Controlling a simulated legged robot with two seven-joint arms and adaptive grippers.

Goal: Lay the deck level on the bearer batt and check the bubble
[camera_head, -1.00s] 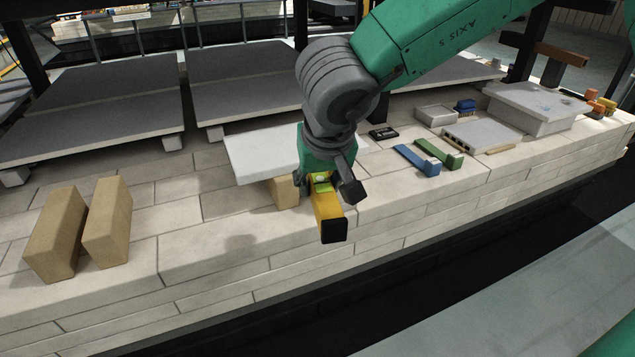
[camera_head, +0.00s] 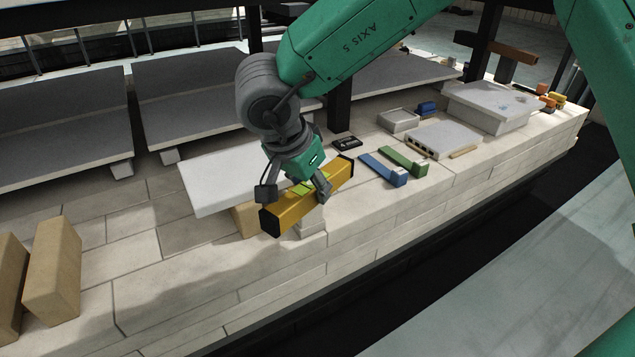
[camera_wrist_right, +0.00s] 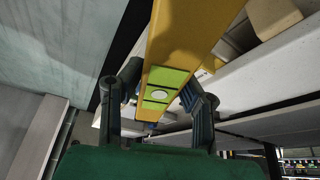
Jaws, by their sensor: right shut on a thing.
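The deck level is a yellow bar with black ends (camera_head: 288,212) and a green vial window on one face. My right gripper (camera_head: 296,193) is shut on its middle and holds it in the air, slanting up to the right. In the right wrist view, the level (camera_wrist_right: 190,32) runs between the two fingers, and the green window (camera_wrist_right: 160,96) with a pale round spot faces the camera. A pale batt (camera_head: 208,178), which looks like the bearer batt, lies behind the level, partly hidden by my gripper. I cannot make out the bubble's position. My left gripper is out of view.
A tan block (camera_head: 244,219) and a pale post (camera_head: 311,224) stand near the batt's front. Tan bricks (camera_head: 53,270) stand at left. Blue (camera_head: 384,172) and green (camera_head: 403,161) brackets and a holed slab (camera_head: 445,138) lie right. Grey decks (camera_head: 60,112) stand behind.

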